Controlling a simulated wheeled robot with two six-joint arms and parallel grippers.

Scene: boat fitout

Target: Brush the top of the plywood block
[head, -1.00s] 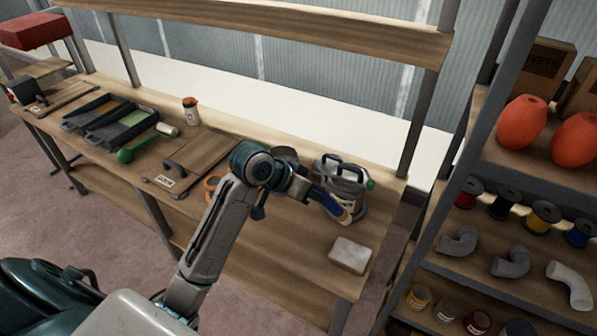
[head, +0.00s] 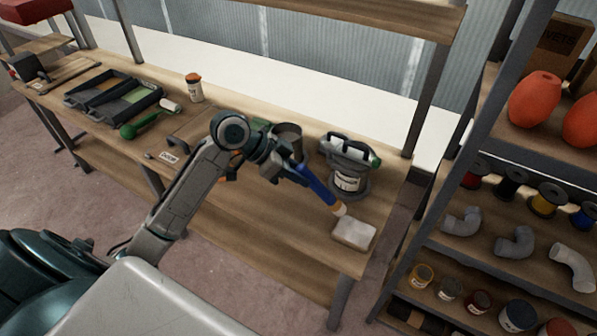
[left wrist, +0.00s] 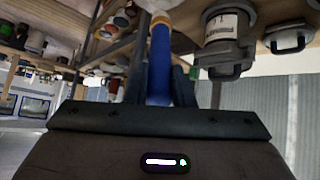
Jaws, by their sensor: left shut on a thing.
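The plywood block (head: 354,234), pale on top, lies near the front right end of the bench. My left gripper (head: 291,172) is shut on the blue handle of a brush (head: 318,188). The brush slants down to the right, with its pale tip at the far left corner of the block. I cannot tell whether the tip touches the block. In the left wrist view the blue handle (left wrist: 159,65) stands up between my left gripper's fingers (left wrist: 164,90); the bristle end is near the top edge. My right gripper is not in view.
A grey machine with a labelled can (head: 347,175) stands just behind the brush. A dark grey pot (head: 288,135) is behind my gripper. A shelf rack (head: 465,165) rises at right.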

